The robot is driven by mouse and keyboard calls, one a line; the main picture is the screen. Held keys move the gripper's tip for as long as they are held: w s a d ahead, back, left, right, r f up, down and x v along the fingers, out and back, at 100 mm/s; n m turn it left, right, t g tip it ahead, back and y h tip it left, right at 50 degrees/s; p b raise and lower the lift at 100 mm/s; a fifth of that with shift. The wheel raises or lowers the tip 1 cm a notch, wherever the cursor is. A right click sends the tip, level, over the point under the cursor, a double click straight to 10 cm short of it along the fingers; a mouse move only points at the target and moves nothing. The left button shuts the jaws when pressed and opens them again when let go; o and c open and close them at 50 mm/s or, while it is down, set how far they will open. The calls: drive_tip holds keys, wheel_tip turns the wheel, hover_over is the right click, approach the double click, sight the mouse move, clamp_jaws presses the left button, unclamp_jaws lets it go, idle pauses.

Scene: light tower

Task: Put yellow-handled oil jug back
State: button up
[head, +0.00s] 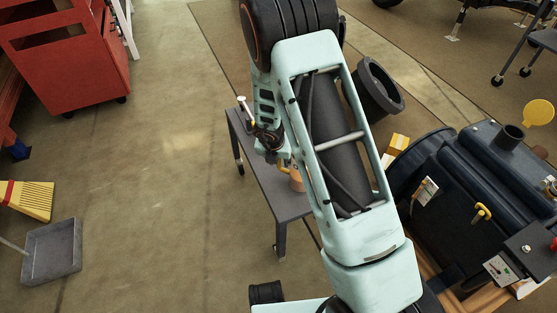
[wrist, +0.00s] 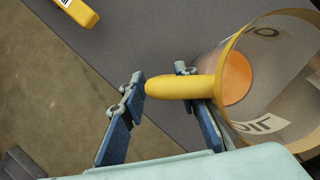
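The oil jug (wrist: 285,95) stands at the right of the wrist view, clear-walled with a yellow rim, an OIL label and orange inside. Its yellow handle (wrist: 175,88) points left toward my gripper (wrist: 155,80). My gripper is open, its two blue fingers apart. The handle's end lies between the fingers in the picture and covers part of the right finger; I cannot tell whether they touch. In the head view the orange part of the jug (head: 296,179) shows on the grey table (head: 283,204), partly hidden by my arm.
A yellow object with a white label (wrist: 78,10) lies on the table in the wrist view. A dark blue machine (head: 470,190) stands right of my arm. A red cabinet (head: 65,55), a broom (head: 30,198) and a dustpan (head: 52,250) are at left. The floor between is clear.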

drive_tip(key=p+v, duration=0.4)
drive_tip(key=v, duration=0.8)
